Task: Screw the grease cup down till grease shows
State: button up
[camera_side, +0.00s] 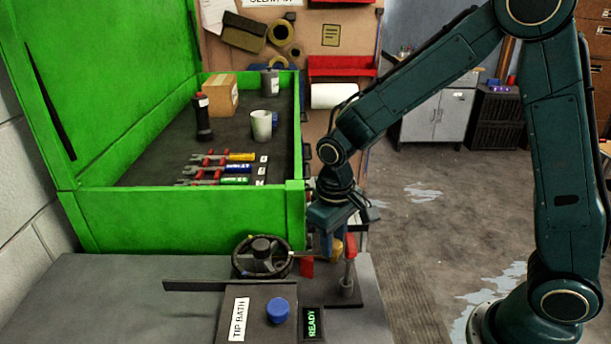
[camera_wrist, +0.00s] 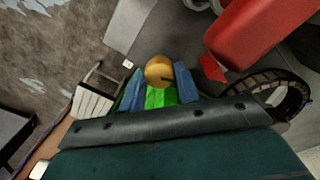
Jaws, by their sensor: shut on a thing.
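The grease cup (camera_wrist: 158,68) is a round brass cap with a small dark mark, seen from above in the wrist view. In the side view the brass piece (camera_side: 338,246) shows under my wrist at the edge of the grey machine top. My gripper (camera_wrist: 159,86) points down and is shut on the cup, with one blue finger on each side of it. In the side view my gripper (camera_side: 328,240) partly hides the cup. The cup's lower part and its seat are hidden, and I cannot make out any grease.
A blue knob (camera_side: 278,310) and a display (camera_side: 312,322) reading READY are in front. A green open-topped box (camera_side: 180,217) rises behind.

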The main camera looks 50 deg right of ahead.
jog(key=shift+m, duration=1.3)
jog(key=o, duration=1)
jog(key=shift+r, duration=0.15)
jog(key=r, duration=1.3)
jog(key=shift+w+a+r, duration=0.1)
jog(key=shift+a+r, duration=0.1)
jog(key=shift+r, duration=0.1)
